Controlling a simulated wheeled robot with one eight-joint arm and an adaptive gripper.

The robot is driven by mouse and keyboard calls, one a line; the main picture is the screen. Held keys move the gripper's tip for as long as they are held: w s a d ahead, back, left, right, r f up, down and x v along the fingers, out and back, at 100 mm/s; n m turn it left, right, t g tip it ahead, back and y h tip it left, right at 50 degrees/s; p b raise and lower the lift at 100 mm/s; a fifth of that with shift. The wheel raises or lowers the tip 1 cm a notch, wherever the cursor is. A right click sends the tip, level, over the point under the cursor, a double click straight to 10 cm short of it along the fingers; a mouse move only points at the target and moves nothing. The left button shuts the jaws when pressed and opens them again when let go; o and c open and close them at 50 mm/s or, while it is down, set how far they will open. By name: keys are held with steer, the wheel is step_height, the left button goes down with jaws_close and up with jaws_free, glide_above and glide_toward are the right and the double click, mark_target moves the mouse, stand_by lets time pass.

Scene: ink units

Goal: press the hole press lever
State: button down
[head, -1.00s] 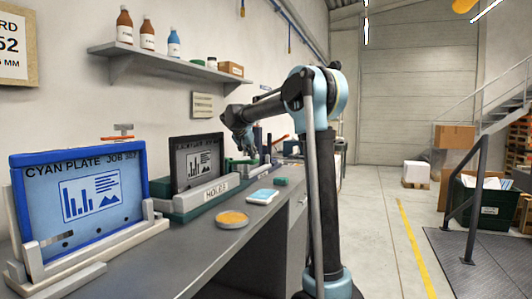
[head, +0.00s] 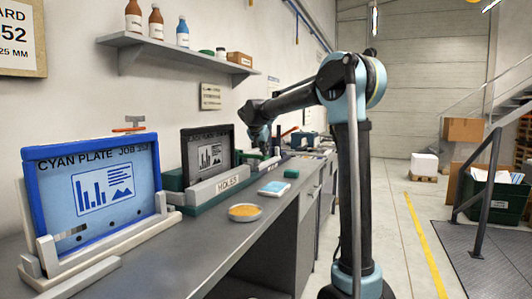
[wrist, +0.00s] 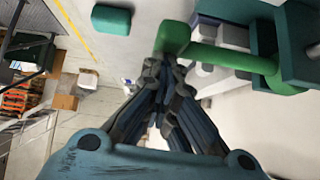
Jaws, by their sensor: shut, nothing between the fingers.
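The hole press is a green unit with a pale strip marked HOLES (head: 233,182), on the bench, with a dark plate (head: 207,152) standing in it. Its green lever (wrist: 222,57) shows in the wrist view as a round bar from a green block at the right to a blocky green end at the upper middle. My gripper (wrist: 164,62) is shut and empty, its fingertips at the lower edge of that lever end. I cannot tell whether they touch. In the head view my gripper (head: 264,146) is at the far end of the press, and the lever is mostly hidden there.
A blue-framed cyan plate (head: 98,188) stands in a pale rack at the near left. A dish of yellow stuff (head: 244,212) and a light blue pad (head: 273,188) lie on the bench front. A shelf with bottles (head: 180,54) hangs above.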

steer(key=r, duration=0.4)
steer(key=shift+s+a+r, duration=0.2)
steer(key=shift+s, duration=0.2)
steer(key=v, duration=0.9)
steer(key=shift+w, duration=0.2)
steer(key=s+d+f+n+g, duration=0.1)
steer(key=s+d+f+g, duration=0.1)
steer(key=s+d+f, duration=0.75)
steer(key=s+d+f+n+g, duration=0.1)
steer(key=s+d+f+g, duration=0.1)
steer(key=s+d+f, duration=0.7)
steer(key=s+d+f+n+g+y, duration=0.1)
steer(key=s+d+f, duration=0.2)
steer(key=s+f, duration=0.8)
steer(key=s+d+f+n+g+y, duration=0.1)
steer(key=s+d+f+n+y, duration=0.1)
steer(key=s+f, duration=0.9)
steer(key=s+d, duration=0.1)
steer(key=s, duration=0.4)
steer(key=shift+f, duration=0.3)
